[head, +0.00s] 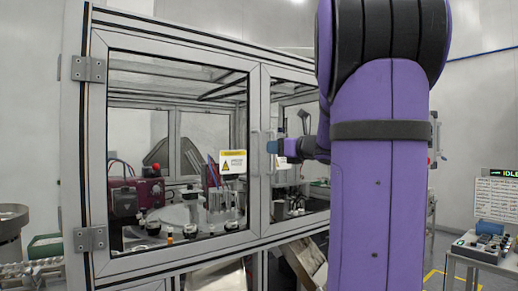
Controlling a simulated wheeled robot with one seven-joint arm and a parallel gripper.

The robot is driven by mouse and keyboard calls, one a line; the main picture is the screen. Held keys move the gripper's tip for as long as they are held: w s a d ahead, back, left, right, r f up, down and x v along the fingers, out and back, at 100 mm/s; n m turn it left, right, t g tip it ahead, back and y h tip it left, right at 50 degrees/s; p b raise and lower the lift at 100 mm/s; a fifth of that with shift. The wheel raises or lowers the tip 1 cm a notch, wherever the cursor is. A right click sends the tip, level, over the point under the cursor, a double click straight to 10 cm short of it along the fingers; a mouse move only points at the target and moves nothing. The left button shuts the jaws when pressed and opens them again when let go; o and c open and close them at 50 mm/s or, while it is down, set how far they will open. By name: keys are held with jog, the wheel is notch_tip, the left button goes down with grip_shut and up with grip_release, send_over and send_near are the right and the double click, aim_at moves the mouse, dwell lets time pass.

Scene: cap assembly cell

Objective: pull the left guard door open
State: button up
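The left guard door (98,175) is a clear panel in a grey metal frame, hinged on its left side. It looks shut, its right edge close against the right guard door's frame (265,204). A pale upright handle (254,153) shows at the left door's right edge. My gripper (272,147) is small in the view, at the meeting edges of the two doors, just right of that handle. Whether it touches the handle I cannot tell. My arm hides much of the right door, and the fingers are too small to tell open from shut.
A yellow and white warning label (233,162) is on the left door. Machinery stands behind the panel. A metal chute (305,262) sticks out below the doors. A round bowl (12,220) stands at the left, and a control box (482,246) at the right.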

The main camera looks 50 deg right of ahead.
send_over(260, 171)
jog(key=shift+w+d, duration=0.15)
jog(key=shift+w, duration=0.15)
grip_shut()
